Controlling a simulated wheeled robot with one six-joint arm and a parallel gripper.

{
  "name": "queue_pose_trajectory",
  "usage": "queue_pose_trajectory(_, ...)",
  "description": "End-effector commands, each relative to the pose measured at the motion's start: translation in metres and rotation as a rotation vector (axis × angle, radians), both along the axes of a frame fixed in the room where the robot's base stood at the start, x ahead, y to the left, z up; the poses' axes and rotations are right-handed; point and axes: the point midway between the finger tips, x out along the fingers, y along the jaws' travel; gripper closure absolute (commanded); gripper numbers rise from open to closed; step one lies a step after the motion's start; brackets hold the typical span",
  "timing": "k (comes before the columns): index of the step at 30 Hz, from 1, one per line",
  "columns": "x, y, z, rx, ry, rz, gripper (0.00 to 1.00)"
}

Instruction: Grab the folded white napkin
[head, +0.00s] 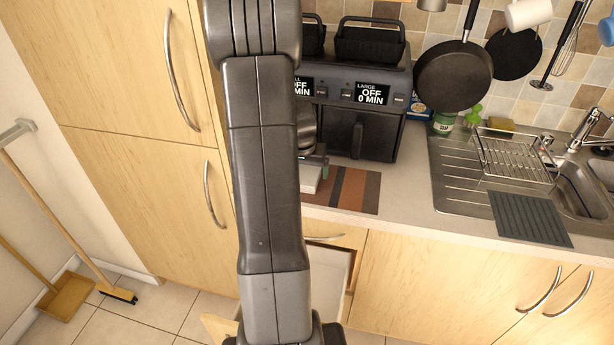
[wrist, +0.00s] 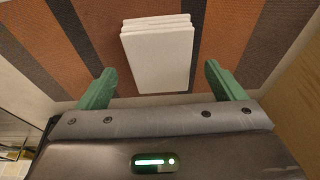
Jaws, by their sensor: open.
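The folded white napkin (wrist: 158,58) lies on a striped brown and orange mat in the wrist view. It looks like a neat rectangular stack with its layered edge at the far end. My gripper (wrist: 164,82) has green fingers spread wide, one to each side of the napkin's near end, with nothing between them touching it that I can see. In the head view, part of the napkin (head: 311,178) shows beside my arm, which hides the rest of it and most of my gripper.
The striped mat (head: 352,190) lies on the counter in front of a dark air fryer (head: 365,135). A sink with a dish rack (head: 512,155) is to the right. Below the counter edge, a drawer (head: 325,270) stands open.

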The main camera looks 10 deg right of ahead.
Motion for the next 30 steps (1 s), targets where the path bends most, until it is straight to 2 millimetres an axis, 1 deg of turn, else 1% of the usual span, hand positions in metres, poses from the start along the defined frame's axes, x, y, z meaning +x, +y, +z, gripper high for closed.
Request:
queue_pose_trajectory(3,0.004,-0.001,-0.013,0.000,0.002,0.001,0.11)
queue_pose_trajectory(6,0.006,-0.002,-0.020,0.001,0.002,0.000,0.11)
queue_pose_trajectory(15,0.007,-0.002,-0.023,0.001,-0.001,0.000,0.11)
queue_pose_trajectory(17,0.007,-0.002,-0.023,0.001,-0.001,0.000,0.23)
queue_pose_trajectory(21,0.007,-0.002,-0.023,0.001,-0.001,0.000,0.50)
queue_pose_trajectory(23,0.007,-0.002,-0.023,0.001,-0.001,0.000,0.61)
queue_pose_trajectory(30,0.007,-0.002,-0.022,0.001,-0.001,0.000,0.61)
